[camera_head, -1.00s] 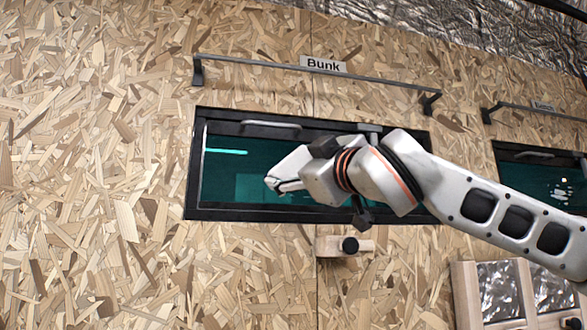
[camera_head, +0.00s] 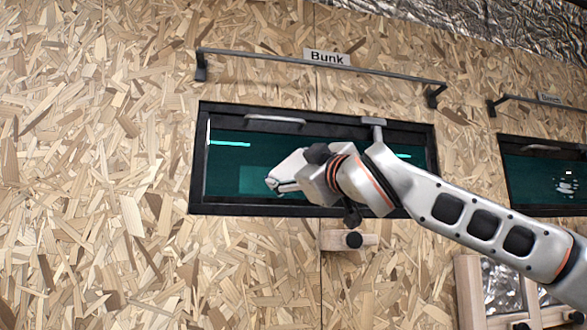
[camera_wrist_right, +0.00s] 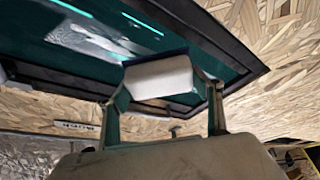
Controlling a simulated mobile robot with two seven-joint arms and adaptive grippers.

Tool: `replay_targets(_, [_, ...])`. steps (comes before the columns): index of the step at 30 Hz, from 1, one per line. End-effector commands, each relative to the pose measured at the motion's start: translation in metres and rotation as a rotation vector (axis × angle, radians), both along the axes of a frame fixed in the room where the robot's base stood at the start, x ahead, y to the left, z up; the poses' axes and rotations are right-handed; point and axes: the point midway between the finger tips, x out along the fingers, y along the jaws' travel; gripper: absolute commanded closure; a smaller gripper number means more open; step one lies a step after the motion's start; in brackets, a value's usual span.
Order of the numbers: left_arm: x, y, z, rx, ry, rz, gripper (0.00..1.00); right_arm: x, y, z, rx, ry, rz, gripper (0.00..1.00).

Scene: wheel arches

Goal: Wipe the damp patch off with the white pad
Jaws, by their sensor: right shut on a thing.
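My right gripper (camera_head: 273,186) is in front of the dark window under the Bunk sign in the head view. In the right wrist view its two fingers (camera_wrist_right: 165,105) are shut on the white pad (camera_wrist_right: 158,77). The pad is close to the glass; I cannot tell if it touches. Whitish streaks like a damp patch (camera_wrist_right: 88,42) show on the glass to the left of the pad in the wrist view. My arm seems to hide that part in the head view. My left gripper is not in view.
The window has a raised black frame (camera_head: 196,165) and a grey handle (camera_head: 275,121). A rail (camera_head: 300,62) runs above it, and a wooden block with a black knob (camera_head: 335,239) is below. A second window (camera_head: 535,170) with whitish spots (camera_head: 566,186) is at the right.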

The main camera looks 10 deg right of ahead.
Motion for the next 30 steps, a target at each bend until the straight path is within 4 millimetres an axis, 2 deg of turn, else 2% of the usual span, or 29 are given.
replay_targets(30, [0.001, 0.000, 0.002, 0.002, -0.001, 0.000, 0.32, 0.013, 0.000, 0.000, 0.000, 0.000, 0.000, 0.52])
